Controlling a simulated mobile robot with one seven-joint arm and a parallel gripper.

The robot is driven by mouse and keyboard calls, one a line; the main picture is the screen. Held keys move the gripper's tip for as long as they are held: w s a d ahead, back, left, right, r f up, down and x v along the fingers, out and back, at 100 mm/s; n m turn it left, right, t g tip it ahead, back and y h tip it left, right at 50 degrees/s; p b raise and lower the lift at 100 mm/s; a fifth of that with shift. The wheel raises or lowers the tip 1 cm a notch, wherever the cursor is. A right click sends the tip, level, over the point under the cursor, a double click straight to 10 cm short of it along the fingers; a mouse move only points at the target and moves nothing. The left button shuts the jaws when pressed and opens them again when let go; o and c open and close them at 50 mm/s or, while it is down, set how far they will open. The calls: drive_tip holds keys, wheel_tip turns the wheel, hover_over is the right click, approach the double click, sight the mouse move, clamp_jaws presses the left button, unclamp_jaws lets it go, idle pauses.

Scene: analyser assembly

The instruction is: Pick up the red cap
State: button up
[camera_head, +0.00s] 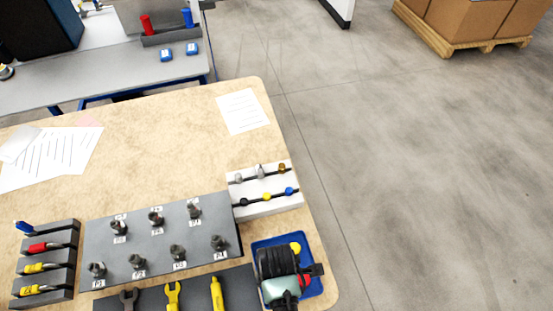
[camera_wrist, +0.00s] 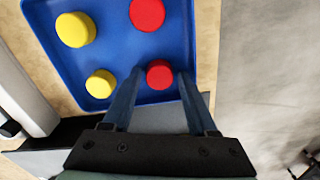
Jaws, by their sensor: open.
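In the wrist view a blue tray (camera_wrist: 108,52) holds two red caps and two yellow caps. One red cap (camera_wrist: 159,74) lies between the fingertips of my gripper (camera_wrist: 161,77), which is open with a finger on either side of it. I cannot tell whether the fingers touch it. The other red cap (camera_wrist: 147,14) lies farther up, beyond the fingertips. In the head view the tray (camera_head: 262,243) is at the table's right front corner, mostly hidden under my arm.
The larger yellow cap (camera_wrist: 75,30) and the smaller yellow cap (camera_wrist: 101,84) lie left in the tray. A white rack (camera_head: 268,208) with small parts stands behind the tray. A grey board (camera_head: 140,236) with fittings lies to its left. The table's right edge is close.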

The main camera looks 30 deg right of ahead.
clamp_jaws()
drive_tip(key=shift+r, duration=0.1)
